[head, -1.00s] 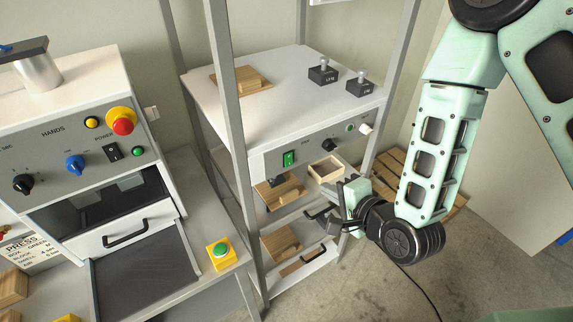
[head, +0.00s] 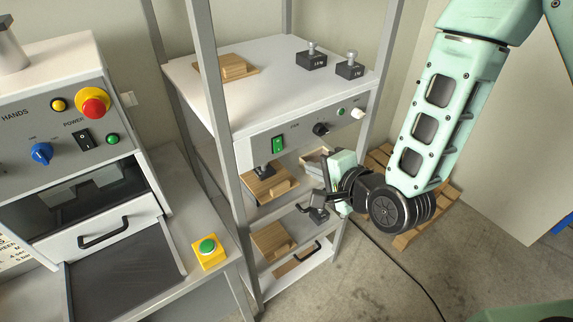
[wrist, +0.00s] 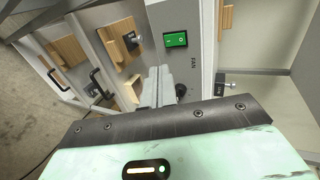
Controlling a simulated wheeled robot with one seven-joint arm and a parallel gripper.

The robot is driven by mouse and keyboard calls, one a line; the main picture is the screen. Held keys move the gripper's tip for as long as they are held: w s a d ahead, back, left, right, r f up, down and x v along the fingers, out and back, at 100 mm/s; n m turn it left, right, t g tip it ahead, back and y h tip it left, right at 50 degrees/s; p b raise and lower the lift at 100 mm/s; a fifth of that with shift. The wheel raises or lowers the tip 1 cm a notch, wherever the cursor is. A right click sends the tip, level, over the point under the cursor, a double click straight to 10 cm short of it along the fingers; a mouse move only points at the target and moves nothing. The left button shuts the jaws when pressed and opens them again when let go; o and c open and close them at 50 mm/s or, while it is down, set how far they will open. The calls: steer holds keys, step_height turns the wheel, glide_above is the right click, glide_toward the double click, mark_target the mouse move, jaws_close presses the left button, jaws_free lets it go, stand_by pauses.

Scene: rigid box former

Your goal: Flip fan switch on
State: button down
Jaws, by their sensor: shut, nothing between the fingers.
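The fan switch (head: 278,145) is a green rocker on the grey front panel of the shelf unit, with FAN lettering to its right. In the wrist view the green switch (wrist: 175,40) shows beyond my fingertips, near the FAN label. Which side of the rocker is pressed in is too small to tell. My gripper (head: 304,207) is below and to the right of the switch in the head view, in front of the lower shelves, apart from the switch. In the wrist view my gripper (wrist: 158,72) has its fingers together, with nothing between them.
A black knob (head: 321,129) and a white knob (head: 357,113) share the panel. A grey post (head: 222,110) stands left of the switch. Wooden blocks (head: 270,185) lie on the shelf below. The press cabinet (head: 75,175) and a yellow box with green button (head: 208,250) are left.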

mark_target(279, 151)
steer(key=shift+b+x, duration=1.15)
steer(key=shift+b, duration=1.55)
steer(key=p+x, duration=0.1)
steer(key=x, duration=0.1)
steer(key=p+x, duration=0.2)
steer(key=x, duration=0.1)
steer(key=r+p+x, duration=0.1)
steer(key=x, duration=0.2)
steer(key=shift+w+a+p, duration=0.2)
steer(key=shift+w+p, duration=0.05)
steer(key=shift+p, duration=0.1)
steer(key=shift+w+a+f, duration=0.1)
steer(key=shift+w, duration=0.15)
steer(key=shift+f, duration=0.1)
steer(key=shift+w+a+b, duration=0.1)
steer(key=shift+w+b, duration=0.05)
steer(key=shift+b, duration=0.7)
